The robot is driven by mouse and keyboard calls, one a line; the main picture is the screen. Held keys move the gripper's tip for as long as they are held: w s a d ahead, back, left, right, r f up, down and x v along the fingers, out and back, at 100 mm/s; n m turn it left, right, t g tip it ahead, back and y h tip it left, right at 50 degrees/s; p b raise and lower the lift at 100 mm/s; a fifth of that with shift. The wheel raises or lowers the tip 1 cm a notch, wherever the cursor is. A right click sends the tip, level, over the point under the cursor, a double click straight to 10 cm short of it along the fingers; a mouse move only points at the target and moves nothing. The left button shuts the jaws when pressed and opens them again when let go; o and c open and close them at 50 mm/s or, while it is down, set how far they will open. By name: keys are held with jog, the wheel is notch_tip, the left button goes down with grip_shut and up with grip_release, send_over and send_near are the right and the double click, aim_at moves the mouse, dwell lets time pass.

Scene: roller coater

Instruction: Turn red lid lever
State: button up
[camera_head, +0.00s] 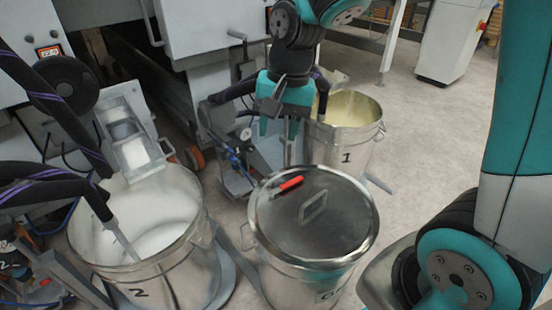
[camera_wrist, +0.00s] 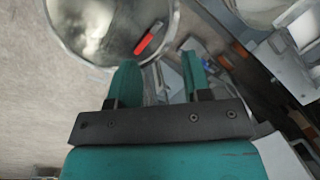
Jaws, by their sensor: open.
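The red lid lever (camera_head: 290,184) lies on top of the metal lid (camera_head: 345,225), near its far left rim, in the head view. The lid covers a steel drum in the middle front and has a metal loop handle (camera_head: 313,206). My gripper (camera_head: 278,128) hangs beyond the lid's far edge, pointing down, apart from the lever. In the wrist view my gripper (camera_wrist: 158,80) shows two teal fingers spread apart with nothing between them. The red lever (camera_wrist: 149,38) lies ahead of the fingertips, on the lid (camera_wrist: 95,25). The lid is partly cut off there.
An open drum marked 2 (camera_head: 150,265) with white content stands at left, with hoses (camera_head: 60,115) reaching into it. An open drum marked 1 (camera_head: 345,145) stands behind the lidded drum. Machinery fills the back left. Grey floor (camera_head: 430,130) is clear at right.

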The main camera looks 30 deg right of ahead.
jog(key=s+a+r+n+y, duration=0.1)
jog(key=s+a+r+n, duration=0.2)
jog(key=s+a+n, duration=0.4)
jog(key=shift+s+n+y, duration=0.4)
jog(key=shift+s+n, duration=1)
jog(key=shift+s, duration=0.95)
jog(key=shift+r, duration=0.1)
